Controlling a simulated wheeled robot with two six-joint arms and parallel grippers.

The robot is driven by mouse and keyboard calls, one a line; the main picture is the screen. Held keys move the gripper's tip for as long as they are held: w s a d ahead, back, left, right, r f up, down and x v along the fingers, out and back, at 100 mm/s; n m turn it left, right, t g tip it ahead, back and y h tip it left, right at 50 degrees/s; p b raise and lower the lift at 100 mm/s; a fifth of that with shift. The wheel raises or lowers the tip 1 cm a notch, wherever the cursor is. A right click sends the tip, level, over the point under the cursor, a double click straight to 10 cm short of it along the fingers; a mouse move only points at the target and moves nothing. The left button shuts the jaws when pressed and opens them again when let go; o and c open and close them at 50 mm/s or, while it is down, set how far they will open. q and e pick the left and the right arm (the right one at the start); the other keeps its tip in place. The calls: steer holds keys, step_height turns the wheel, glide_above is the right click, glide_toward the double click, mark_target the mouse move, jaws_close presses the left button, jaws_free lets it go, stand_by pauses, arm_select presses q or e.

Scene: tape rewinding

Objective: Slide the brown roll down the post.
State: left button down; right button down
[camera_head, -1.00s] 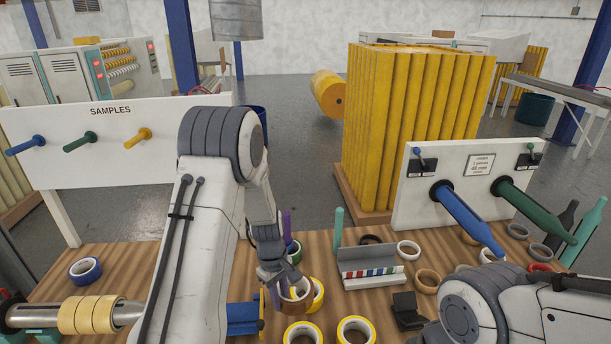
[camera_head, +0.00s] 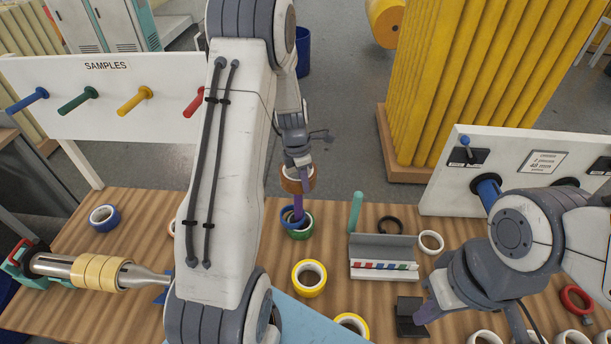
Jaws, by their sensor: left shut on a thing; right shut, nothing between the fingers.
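The brown roll (camera_head: 297,184) is held up by my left gripper (camera_head: 299,166), which is shut on it. The roll is at the top end of the purple post (camera_head: 298,204), and the post shows directly below it. I cannot tell whether the post's tip is inside the roll's hole. A blue roll (camera_head: 287,215) sits tilted low at the post, above a green roll (camera_head: 303,233) at its foot. My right gripper (camera_head: 426,312) is shut and empty at the front right, beside the black dispenser (camera_head: 409,322).
A teal post (camera_head: 355,210) stands right of the purple one, behind a grey tray (camera_head: 381,272). Yellow rolls (camera_head: 309,265) lie in front. A white roll (camera_head: 431,233) and a black roll (camera_head: 390,217) lie to the right. My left arm hides part of the table.

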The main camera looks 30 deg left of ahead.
mark_target(300, 193)
arm_select(q)
step_height(300, 193, down, 4)
steer(key=b, duration=0.3)
step_height(300, 193, down, 10)
steer(key=b, duration=0.5)
steer(key=shift+b, duration=0.35)
steer(key=shift+r, duration=0.15)
steer(key=c, duration=0.7)
jaws_free()
steer(key=r, duration=0.3)
steer(key=r+b, duration=0.1)
steer(key=r, duration=0.3)
steer(key=s+r, duration=0.1)
steer(key=r, duration=0.2)
steer(key=shift+a+r+b, duration=0.2)
steer(key=shift+a+b, duration=0.15)
